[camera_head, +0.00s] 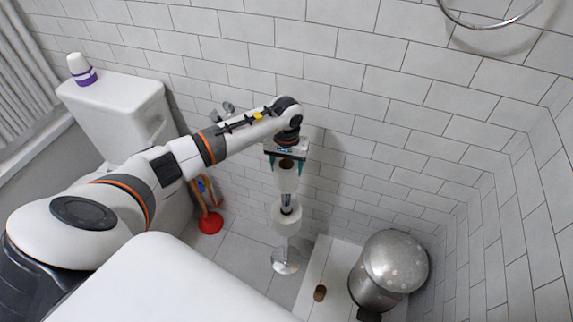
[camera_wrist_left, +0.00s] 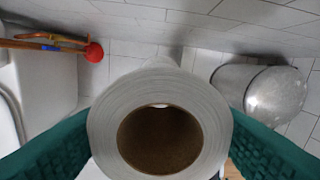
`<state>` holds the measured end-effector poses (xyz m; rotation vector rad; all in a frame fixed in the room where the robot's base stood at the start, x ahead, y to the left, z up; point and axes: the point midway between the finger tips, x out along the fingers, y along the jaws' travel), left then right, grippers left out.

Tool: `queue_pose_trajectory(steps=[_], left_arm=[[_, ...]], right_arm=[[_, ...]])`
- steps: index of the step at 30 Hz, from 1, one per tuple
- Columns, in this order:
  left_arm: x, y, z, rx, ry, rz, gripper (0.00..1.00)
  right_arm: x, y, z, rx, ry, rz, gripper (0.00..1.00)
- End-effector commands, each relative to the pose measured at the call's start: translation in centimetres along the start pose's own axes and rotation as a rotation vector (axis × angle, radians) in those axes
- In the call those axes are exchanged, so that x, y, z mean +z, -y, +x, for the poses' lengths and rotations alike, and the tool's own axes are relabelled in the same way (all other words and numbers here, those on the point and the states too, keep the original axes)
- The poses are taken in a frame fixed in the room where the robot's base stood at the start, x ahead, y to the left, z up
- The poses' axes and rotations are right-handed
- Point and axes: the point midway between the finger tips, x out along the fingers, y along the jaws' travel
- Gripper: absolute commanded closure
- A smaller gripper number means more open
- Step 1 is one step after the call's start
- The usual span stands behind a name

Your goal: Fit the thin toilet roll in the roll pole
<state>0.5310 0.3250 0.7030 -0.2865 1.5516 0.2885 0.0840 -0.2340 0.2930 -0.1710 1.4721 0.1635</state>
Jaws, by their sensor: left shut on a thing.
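My left gripper (camera_head: 286,160) is shut on the thin toilet roll (camera_head: 287,181), a white roll with a brown cardboard core. In the left wrist view, the roll (camera_wrist_left: 105,125) sits between the teal fingers (camera_wrist_left: 160,138), its open core facing the camera. The roll pole (camera_head: 286,246) stands upright on the floor with a round shiny base. A wider white roll (camera_head: 286,223) is around the pole, below the held roll. The held roll appears above the pole in the head view; whether the pole's tip is inside its core is hard to tell. My right gripper is not in view.
A metal bin (camera_head: 392,270) stands right of the pole, with a small brown tube (camera_head: 320,293) on the floor nearby. A red plunger (camera_head: 210,223) and a toilet (camera_head: 115,100) are to the left. A tiled wall (camera_head: 340,100) is close behind.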

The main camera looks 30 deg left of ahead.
Motion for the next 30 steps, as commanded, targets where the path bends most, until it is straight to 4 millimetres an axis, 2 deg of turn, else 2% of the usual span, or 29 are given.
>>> queue_pose_trajectory(steps=[30], left_arm=[[0.04,0.14,0.31,0.000,0.001,0.000,0.63]], right_arm=[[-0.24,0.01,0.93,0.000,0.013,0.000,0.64]])
